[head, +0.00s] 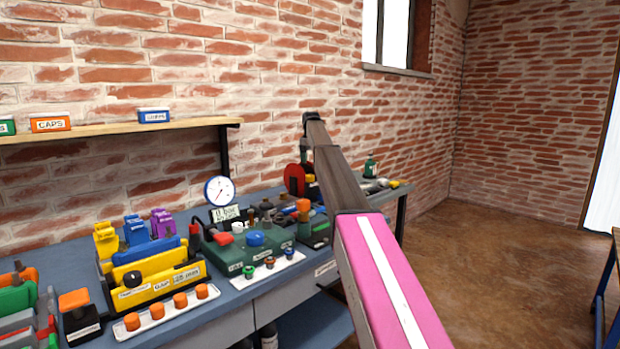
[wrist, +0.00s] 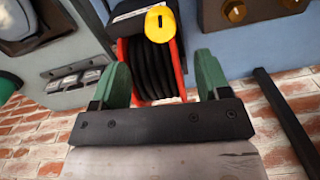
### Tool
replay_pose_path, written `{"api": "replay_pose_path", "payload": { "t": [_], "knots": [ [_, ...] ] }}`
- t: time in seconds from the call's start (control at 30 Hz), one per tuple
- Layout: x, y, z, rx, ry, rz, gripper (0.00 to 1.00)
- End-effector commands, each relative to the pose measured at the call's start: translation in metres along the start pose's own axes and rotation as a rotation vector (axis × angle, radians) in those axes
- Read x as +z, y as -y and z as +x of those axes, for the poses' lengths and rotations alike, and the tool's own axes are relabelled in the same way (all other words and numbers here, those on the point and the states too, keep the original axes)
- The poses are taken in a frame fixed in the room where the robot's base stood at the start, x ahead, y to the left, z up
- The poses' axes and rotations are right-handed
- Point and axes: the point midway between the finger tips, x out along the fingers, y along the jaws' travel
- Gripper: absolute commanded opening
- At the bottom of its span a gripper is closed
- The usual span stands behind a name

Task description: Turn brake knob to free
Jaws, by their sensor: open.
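A round yellow knob (wrist: 160,23) with a short black mark shows at the top of the wrist view, at the edge of a reel. The reel (wrist: 156,75) has black windings and a red frame. My gripper (wrist: 161,66) has green fingers spread apart with nothing held between them. The reel lies beyond and between the fingers, and the knob is past the fingertips. I cannot tell the remaining distance. In the head view a red disc (head: 294,180) shows beside my arm; the knob cannot be made out there, and my gripper is hidden.
Brass-coloured bolts (wrist: 236,11) on a dark block are at upper right. A dark bar (wrist: 284,115) slants at right. In the head view, a pressure gauge (head: 219,190) and a yellow rack (head: 150,282) crowd the bench.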

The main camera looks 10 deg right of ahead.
Motion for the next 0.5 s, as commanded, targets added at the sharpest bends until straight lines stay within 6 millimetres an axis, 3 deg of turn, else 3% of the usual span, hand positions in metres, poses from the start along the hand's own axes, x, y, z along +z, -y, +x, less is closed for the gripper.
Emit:
{"api": "replay_pose_path", "payload": {
  "t": [0.5],
  "knots": [
    [0.001,0.000,0.083,0.000,0.001,-0.002,0.70]
  ]
}}
